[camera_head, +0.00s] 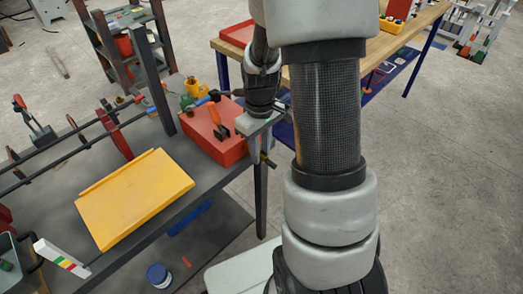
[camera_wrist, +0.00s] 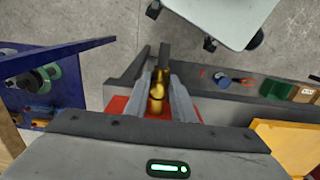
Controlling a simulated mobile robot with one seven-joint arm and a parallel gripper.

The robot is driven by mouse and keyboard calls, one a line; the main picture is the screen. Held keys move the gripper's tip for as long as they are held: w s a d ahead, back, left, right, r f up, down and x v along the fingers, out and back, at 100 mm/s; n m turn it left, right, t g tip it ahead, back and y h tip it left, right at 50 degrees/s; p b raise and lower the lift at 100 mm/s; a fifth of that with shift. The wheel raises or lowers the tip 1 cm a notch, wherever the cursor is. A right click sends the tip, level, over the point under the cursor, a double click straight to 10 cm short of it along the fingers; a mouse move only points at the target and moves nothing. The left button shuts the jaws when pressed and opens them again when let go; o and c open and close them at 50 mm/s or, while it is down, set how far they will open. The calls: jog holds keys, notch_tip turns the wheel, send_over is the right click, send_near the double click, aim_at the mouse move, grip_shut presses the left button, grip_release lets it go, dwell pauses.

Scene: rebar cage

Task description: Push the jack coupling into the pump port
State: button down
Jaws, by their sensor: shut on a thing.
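My gripper (camera_wrist: 160,82) is shut on a brass coupling (camera_wrist: 157,88), which lies between its two grey fingers in the wrist view. A dark grey piece extends beyond the coupling, away from the palm. In the head view my gripper (camera_head: 262,143) is at the right end of the dark bench, beside the red pump body (camera_head: 212,148). Red also shows beneath the fingers in the wrist view (camera_wrist: 118,105). The pump port cannot be made out clearly. I cannot tell whether coupling and port touch or are apart.
The dark bench (camera_head: 232,172) holds a yellow tray (camera_head: 135,198) and several clamps. An orange-handled tool (camera_head: 217,118) stands at the pump. A wooden-topped table (camera_head: 385,45) is behind. A blue-lidded can (camera_head: 160,276) is on the lower shelf. Open floor lies at right.

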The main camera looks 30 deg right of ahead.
jog(key=shift+w+a, duration=0.1)
jog(key=shift+w, duration=0.1)
jog(key=c, duration=1.4)
grip_release()
jog(key=shift+c, duration=0.2)
notch_tip(320, 180, up, 18)
jog(key=p, duration=0.3)
jog(key=shift+f, duration=0.25)
